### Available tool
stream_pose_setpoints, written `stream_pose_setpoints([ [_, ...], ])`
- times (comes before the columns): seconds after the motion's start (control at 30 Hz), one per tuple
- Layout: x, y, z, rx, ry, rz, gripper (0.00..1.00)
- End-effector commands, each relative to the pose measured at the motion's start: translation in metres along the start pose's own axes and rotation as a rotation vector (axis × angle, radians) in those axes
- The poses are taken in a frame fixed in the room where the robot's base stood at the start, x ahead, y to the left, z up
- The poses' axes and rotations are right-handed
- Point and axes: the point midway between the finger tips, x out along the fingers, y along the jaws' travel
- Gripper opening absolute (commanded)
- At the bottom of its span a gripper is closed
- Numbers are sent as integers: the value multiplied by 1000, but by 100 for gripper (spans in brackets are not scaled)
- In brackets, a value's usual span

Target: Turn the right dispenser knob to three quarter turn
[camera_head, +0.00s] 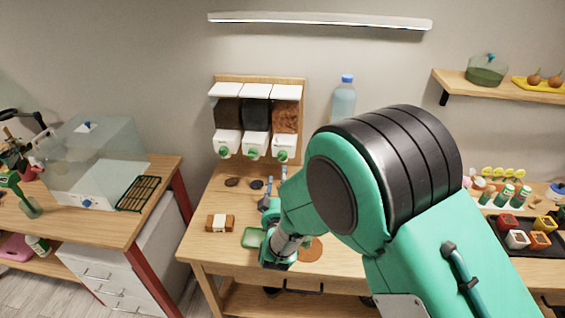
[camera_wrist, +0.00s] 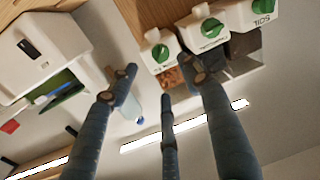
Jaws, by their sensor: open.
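The right dispenser (camera_head: 286,119) holds orange-brown bits and hangs at the right end of a wooden wall board. Its green knob (camera_head: 282,156) is on the white lower front. The wrist view is upside down, so this knob (camera_wrist: 160,53) is the leftmost of the three there. My gripper (camera_head: 270,186) is below the dispensers, over the table. In the wrist view my gripper (camera_wrist: 160,84) has its fingers spread, open and empty, pointing toward the dispensers. The fingers appear apart from the knob. The knob's exact turn angle is hard to read.
The middle dispenser (camera_head: 256,115) and left dispenser (camera_head: 227,112) are close beside it. A blue-capped bottle (camera_head: 343,102) stands right of them. My arm hides the table's right part.

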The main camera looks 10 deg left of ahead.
Motion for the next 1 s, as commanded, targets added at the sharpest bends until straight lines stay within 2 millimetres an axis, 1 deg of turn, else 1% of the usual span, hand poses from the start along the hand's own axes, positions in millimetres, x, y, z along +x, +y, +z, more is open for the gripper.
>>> stream_pose_setpoints([
  [0.1, 19, 1, 2, 1, 0, 3, 48],
  [0.4, 68, 0, 2, 1, -1, 2, 48],
  [0.6, 93, 0, 2, 0, -1, 1, 48],
  [0.8, 105, 0, 1, 0, -1, 1, 48],
  [1.0, 107, 0, 1, 0, -1, 0, 48],
])
